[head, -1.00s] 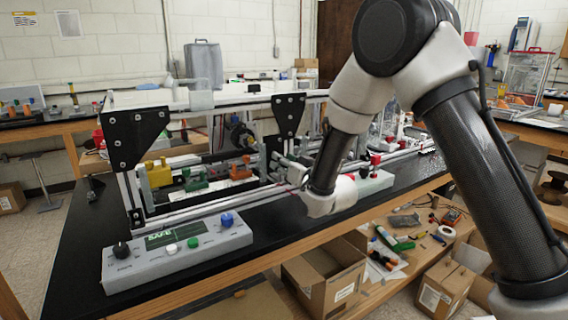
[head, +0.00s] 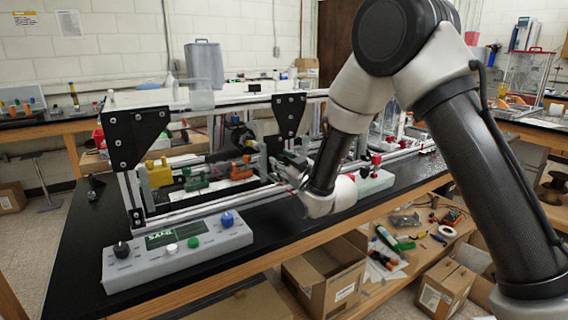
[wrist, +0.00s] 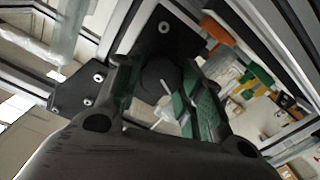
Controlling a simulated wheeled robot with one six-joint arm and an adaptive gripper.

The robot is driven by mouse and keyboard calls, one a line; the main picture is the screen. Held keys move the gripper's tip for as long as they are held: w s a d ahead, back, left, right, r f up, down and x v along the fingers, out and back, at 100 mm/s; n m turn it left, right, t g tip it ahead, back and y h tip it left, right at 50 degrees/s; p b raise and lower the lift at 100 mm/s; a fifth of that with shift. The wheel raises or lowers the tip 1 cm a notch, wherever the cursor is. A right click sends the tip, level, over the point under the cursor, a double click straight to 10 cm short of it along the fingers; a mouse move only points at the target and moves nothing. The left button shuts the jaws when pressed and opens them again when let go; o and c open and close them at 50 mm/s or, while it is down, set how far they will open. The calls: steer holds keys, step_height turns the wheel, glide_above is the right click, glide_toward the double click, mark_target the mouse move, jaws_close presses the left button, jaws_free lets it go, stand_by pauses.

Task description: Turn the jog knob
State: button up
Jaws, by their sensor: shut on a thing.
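A dark round knob (wrist: 160,79) with a white pointer line is in the middle of the wrist view, in front of a black corner plate. My gripper (wrist: 164,98) has one finger on each side of the knob and is shut on it. In the head view my gripper (head: 283,166) is at the front of the extrusion frame (head: 185,213), right of the orange part. The knob is hidden there by my wrist. The pointer line slants in the wrist view.
Black bracket plates (head: 134,138) stand on the frame. Yellow, green and orange parts lie along its rail. Cardboard boxes (head: 324,281) stand below.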

steer(key=n, duration=0.5)
steer(key=shift+a+n, duration=0.1)
steer(key=shift+n, duration=0.2)
steer(key=n, duration=0.4)
steer(key=shift+s+f+n, duration=0.1)
steer(key=shift+f+n, duration=0.05)
steer(key=shift+n, duration=0.15)
steer(key=o, duration=1)
steer(key=v, duration=1.2)
